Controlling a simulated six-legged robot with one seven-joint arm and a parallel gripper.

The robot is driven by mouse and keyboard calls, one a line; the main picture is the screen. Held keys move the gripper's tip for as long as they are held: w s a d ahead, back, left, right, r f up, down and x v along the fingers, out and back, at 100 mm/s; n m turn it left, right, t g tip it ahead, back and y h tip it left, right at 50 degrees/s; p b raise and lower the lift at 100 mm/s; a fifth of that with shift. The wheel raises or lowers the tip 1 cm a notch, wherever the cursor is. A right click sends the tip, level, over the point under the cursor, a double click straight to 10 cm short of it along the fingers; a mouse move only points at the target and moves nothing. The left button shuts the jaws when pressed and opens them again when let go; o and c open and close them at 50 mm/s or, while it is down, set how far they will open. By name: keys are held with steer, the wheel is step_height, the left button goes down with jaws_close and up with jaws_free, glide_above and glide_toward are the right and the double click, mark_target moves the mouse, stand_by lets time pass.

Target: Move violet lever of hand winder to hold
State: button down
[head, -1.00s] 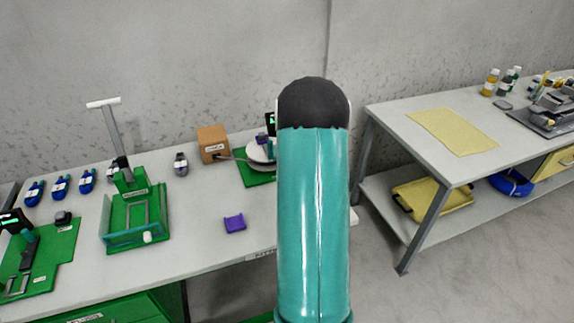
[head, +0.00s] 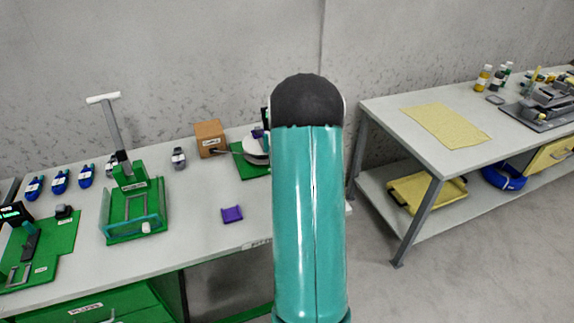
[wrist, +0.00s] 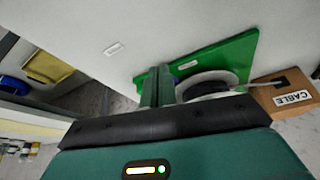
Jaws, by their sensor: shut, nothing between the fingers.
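The hand winder stands on a green base plate (head: 250,172) at the right end of the left bench, with a pale round drum (head: 256,150). A small violet part (head: 257,133), apparently the lever, shows at the top of the winder. My arm hides the winder's right side, and I cannot tell the lever's position. In the wrist view, the base plate (wrist: 232,58) and drum (wrist: 215,80) lie just beyond my gripper (wrist: 158,72). My gripper is shut and empty, close to the winder. I cannot tell whether it touches anything.
A brown cable box (head: 210,138) stands left of the winder, with cable running to it. A loose violet bracket (head: 232,214) lies near the bench's front edge. A green fixture (head: 135,210) and several blue-bodied items stand further left. A second bench (head: 385,115) stands right, across a gap.

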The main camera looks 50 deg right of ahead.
steer(key=v, duration=1)
steer(key=shift+w, duration=0.2)
steer(key=shift+a, duration=0.1)
steer(key=a+r+n+t, duration=0.15)
steer(key=a+r, duration=0.25)
steer(key=a, duration=0.5)
steer(key=a+r+n+y, duration=0.1)
steer(key=a+r+n, duration=0.1)
steer(key=a+r, duration=0.5)
steer(key=a+r+n, duration=0.1)
steer(key=a+r, duration=0.1)
steer(key=a, duration=0.9)
steer(key=s+a+r+n+t+y, duration=0.1)
steer(key=s+a+n, duration=0.3)
steer(key=s+a, duration=1)
steer(key=a+y, duration=0.1)
steer(key=a, duration=0.2)
steer(key=shift+a+r+n, duration=0.2)
steer(key=shift+r+n, duration=0.15)
